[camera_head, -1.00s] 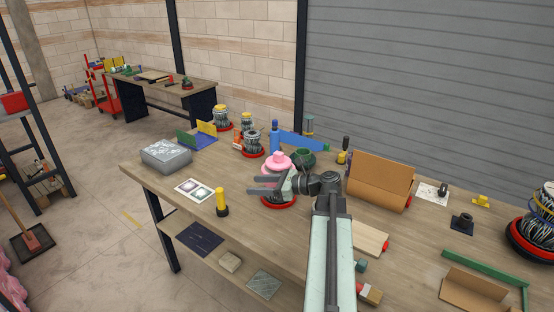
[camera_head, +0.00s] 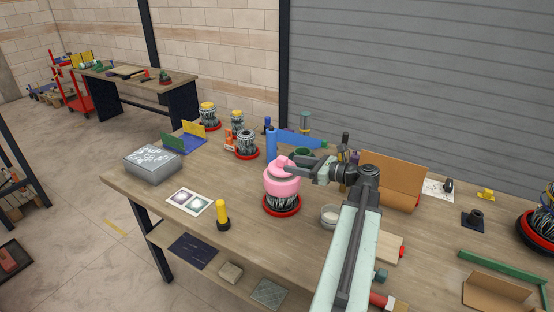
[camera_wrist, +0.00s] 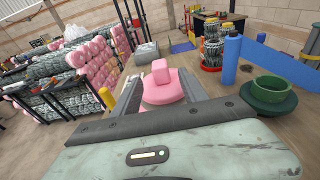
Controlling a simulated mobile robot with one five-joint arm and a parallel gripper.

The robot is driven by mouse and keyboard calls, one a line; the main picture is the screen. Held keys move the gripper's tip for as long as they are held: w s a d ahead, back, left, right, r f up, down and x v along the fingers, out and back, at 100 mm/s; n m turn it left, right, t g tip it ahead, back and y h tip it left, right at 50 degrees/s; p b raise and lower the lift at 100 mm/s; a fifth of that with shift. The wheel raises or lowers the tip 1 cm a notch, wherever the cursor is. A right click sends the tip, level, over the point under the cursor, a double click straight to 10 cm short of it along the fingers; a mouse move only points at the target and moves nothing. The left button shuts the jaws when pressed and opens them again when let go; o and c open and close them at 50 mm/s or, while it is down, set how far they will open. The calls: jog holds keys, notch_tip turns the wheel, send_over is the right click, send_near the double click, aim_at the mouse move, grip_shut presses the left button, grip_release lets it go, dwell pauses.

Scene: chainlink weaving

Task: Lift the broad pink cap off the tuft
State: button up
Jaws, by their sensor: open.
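The broad pink cap (camera_head: 282,184) sits on the tuft (camera_head: 282,204), whose dark and white strands show below it above a red round base. In the wrist view the cap (camera_wrist: 162,90) has a blocky pink knob on top. My gripper (camera_head: 288,165) is at the height of the cap's top, coming in from the right. In the wrist view my gripper (camera_wrist: 161,74) is open, with one finger on each side of the knob. I cannot tell whether either finger touches it.
A blue bottle (camera_head: 271,147) and a green bowl (camera_wrist: 272,94) stand behind the cap. A small white bowl (camera_head: 331,215) is to the right, a yellow-topped black cylinder (camera_head: 222,214) to the front left. A grey box (camera_head: 152,163) stands at the left; the table between is mostly clear.

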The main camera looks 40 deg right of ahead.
aim_at(275, 163)
jog(key=shift+b+x, duration=0.6)
jog(key=shift+x, duration=3.75)
jog(key=shift+d+r, duration=0.1)
jog(key=shift+r, duration=0.05)
grip_shut()
